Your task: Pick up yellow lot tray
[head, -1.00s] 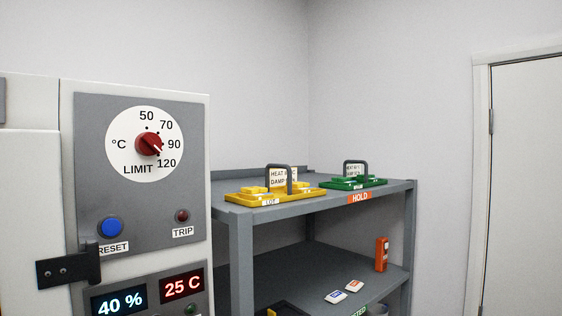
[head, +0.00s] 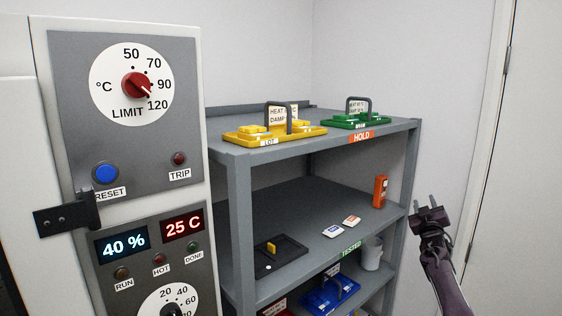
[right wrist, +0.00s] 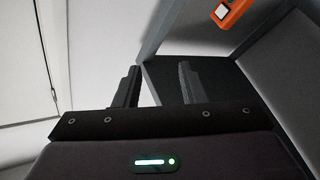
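The yellow lot tray (head: 245,137) sits on the top shelf of the grey rack, toward its left end. It has a dark upright handle, yellow blocks, a white card and a "LOT" label on its front. My right gripper (head: 425,203) is raised at the right of the head view, right of the rack, lower than the top shelf and apart from the tray. In the right wrist view its two fingers (right wrist: 160,88) are spread with nothing between them. The tray is not in the right wrist view. My left gripper is in neither view.
A green tray (head: 358,122) stands right of the yellow one, above the "HOLD" label. The middle shelf (head: 300,222) holds a black tray, two small cards and an orange device (head: 380,191). A blue tray (head: 328,296) is lower. A cabinet with dials (head: 125,140) stands close at left.

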